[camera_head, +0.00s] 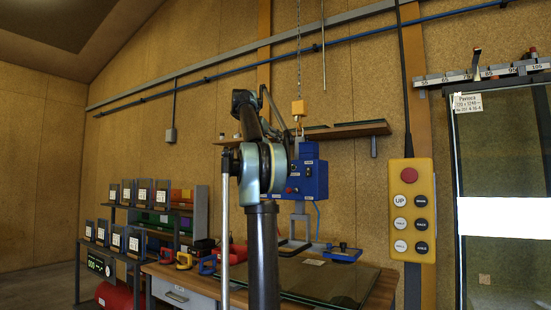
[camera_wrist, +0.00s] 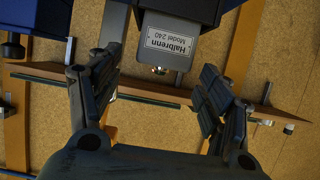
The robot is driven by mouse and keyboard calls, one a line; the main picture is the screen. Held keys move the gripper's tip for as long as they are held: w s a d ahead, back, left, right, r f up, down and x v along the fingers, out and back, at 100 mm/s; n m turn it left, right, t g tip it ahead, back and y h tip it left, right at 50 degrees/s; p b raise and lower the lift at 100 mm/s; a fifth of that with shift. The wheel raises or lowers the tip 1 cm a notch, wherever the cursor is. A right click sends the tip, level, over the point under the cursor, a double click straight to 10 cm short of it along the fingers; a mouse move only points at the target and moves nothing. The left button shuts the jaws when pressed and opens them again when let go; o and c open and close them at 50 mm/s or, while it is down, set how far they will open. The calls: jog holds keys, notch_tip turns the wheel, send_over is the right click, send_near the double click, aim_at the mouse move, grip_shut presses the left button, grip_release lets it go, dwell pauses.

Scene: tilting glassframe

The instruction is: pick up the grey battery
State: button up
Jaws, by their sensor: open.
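A grey block (camera_wrist: 165,42) with a white label reading "Halbrenn Model 240" shows in the wrist view, its lettering upside down. It adjoins a blue housing (camera_wrist: 197,9) at the top of that view and has a small brass-coloured part at its free end. I cannot tell for sure that this block is the grey battery. My gripper (camera_wrist: 158,82) is open, with one dark finger on each side of the block's free end. No contact shows. In the head view the blue housing (camera_head: 308,180) is partly behind my arm, which hides my gripper.
A wall shelf (camera_head: 340,131) runs behind the blue housing. A yellow button pendant (camera_head: 411,210) hangs to the right, beside a tall glass pane (camera_head: 505,165). A workbench (camera_head: 375,292) with a glass sheet lies below.

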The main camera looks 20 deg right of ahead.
jog(key=shift+x, duration=3.15)
jog(key=shift+a, duration=0.1)
jog(key=c, duration=1.7)
